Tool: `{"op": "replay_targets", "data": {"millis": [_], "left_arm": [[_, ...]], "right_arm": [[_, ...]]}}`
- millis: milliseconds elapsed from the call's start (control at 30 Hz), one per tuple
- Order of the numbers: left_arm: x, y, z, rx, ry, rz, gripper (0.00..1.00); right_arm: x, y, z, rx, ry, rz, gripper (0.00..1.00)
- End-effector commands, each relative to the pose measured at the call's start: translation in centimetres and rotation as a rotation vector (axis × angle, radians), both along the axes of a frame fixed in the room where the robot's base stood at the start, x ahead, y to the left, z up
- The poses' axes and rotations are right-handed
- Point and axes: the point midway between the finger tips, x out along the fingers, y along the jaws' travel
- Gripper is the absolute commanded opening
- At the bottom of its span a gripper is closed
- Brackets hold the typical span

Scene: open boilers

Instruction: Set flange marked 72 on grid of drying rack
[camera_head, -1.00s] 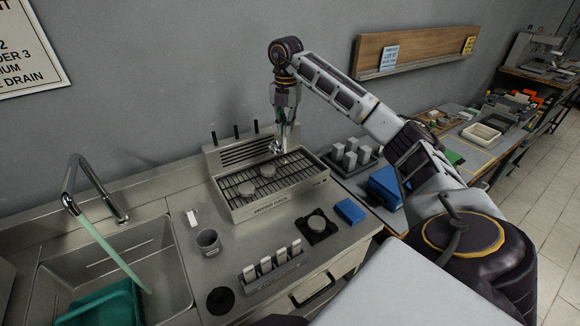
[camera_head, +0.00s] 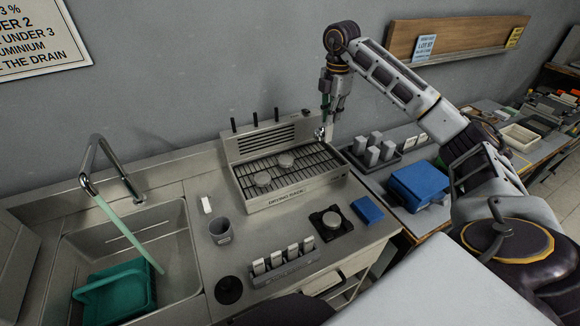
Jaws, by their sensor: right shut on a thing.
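The drying rack (camera_head: 262,206) is a pale metal box with a dark wire grid and a slotted back panel, on the counter at centre. No number is legible on any disc. My right gripper (camera_head: 322,130) points down by the rack's back right corner, shut on a small shiny metal piece, mostly hidden by the fingers. My left gripper is not in view.
A sink (camera_head: 178,240) with a teal tub (camera_head: 115,292) lies left. A grey cup (camera_head: 220,231), a white-block holder (camera_head: 284,268) and a blue box (camera_head: 368,210) stand near the rack. Grey blocks (camera_head: 374,148) and a larger blue box (camera_head: 417,184) are right.

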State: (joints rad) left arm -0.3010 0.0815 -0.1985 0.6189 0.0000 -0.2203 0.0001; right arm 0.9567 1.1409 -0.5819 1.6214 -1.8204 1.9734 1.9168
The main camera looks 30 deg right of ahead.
Motion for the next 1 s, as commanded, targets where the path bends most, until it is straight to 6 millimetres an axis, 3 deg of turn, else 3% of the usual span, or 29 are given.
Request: {"op": "replay_targets", "data": {"millis": [667, 1000], "left_arm": [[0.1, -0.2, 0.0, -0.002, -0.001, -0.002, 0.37], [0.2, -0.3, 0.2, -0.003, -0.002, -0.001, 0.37]], "right_arm": [[0.0, 0.0, 0.0, 0.0, -0.002, -0.069, 0.0], [-0.1, -0.1, -2.9, -0.001, 0.001, -0.069, 0.0]]}}
